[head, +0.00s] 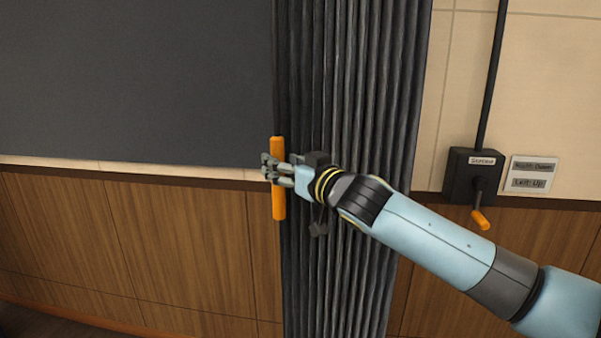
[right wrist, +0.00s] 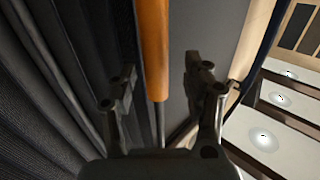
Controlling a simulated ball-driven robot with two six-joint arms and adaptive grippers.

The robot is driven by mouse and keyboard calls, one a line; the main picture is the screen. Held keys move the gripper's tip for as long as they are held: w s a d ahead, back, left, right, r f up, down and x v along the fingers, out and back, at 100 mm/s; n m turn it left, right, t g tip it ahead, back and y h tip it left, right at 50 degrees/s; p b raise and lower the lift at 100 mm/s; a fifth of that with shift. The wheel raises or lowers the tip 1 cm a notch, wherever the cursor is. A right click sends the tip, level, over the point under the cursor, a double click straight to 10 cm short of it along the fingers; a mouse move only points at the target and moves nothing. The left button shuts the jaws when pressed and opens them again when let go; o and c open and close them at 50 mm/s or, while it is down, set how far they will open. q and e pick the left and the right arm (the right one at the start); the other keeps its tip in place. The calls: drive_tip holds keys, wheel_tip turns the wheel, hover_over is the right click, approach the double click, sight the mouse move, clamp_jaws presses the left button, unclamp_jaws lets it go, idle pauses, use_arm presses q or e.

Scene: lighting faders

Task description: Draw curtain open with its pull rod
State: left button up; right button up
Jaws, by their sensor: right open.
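The dark pleated curtain (head: 370,90) hangs bunched in the middle of the head view. Its orange pull rod (head: 279,205) stands upright along the curtain's left edge. My right gripper (head: 271,169) is at the rod's middle, its fingers across the rod. In the right wrist view the orange rod (right wrist: 153,50) runs down between the two open fingers of the gripper (right wrist: 160,90), with a gap to each finger. Folds of the curtain (right wrist: 60,70) fill the left of that view. My left gripper is not in view.
A dark grey panel (head: 130,80) covers the wall left of the curtain, above wood panelling (head: 130,240). To the right, a black box (head: 472,175) has an orange-handled crank (head: 481,219) and a small sign (head: 532,174) beside it.

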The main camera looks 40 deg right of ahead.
drive_tip(key=s, duration=0.8)
drive_tip(key=shift+s+a, duration=0.2)
drive_tip(key=shift+a, duration=0.1)
drive_tip(key=shift+f, duration=0.1)
